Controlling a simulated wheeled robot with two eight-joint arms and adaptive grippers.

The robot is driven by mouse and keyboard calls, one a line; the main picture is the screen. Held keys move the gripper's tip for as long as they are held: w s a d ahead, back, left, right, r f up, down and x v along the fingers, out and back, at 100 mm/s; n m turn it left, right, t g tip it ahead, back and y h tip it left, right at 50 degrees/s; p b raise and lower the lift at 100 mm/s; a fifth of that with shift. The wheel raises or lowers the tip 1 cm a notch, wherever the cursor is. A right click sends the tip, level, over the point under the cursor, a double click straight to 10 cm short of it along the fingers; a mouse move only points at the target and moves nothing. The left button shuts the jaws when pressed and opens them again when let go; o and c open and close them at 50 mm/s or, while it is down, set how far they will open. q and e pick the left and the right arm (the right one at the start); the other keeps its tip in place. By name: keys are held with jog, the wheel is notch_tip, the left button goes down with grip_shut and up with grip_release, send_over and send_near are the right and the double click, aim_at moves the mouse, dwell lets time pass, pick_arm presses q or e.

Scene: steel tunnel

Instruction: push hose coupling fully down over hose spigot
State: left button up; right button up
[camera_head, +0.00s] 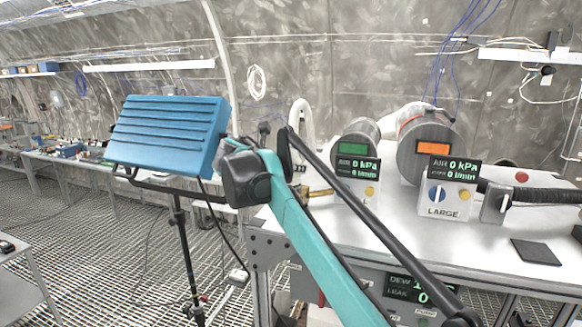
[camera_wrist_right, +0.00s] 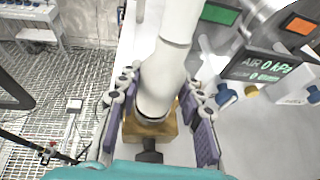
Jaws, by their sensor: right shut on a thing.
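In the right wrist view, my right gripper (camera_wrist_right: 160,95) has its two purple-padded fingers on either side of a white hose end, the hose coupling (camera_wrist_right: 158,98), and is shut on it. The coupling's lower end is at a brass-coloured block (camera_wrist_right: 138,130) with a black stub; the spigot itself is hidden, so I cannot tell how far down the coupling sits. In the head view, the white hose (camera_head: 301,112) arches behind my teal right arm, and a brass fitting (camera_head: 321,192) shows beside the arm. The arm covers most of the gripper there. My left gripper is not in view.
On the white bench (camera_head: 410,240) stand two metal cylinders, with a green label (camera_head: 353,148) and an orange label (camera_head: 433,147). Readout boxes, including LARGE (camera_head: 445,198), stand before them. A blue ribbed panel (camera_head: 168,133) on a stand is left of my arm. Grated floor lies left.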

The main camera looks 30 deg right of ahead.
jog(key=shift+f+b, duration=0.6)
jog(key=shift+f, duration=0.5)
jog(key=o, duration=1.2)
jog(key=shift+o, duration=0.2)
jog(key=v, duration=1.2)
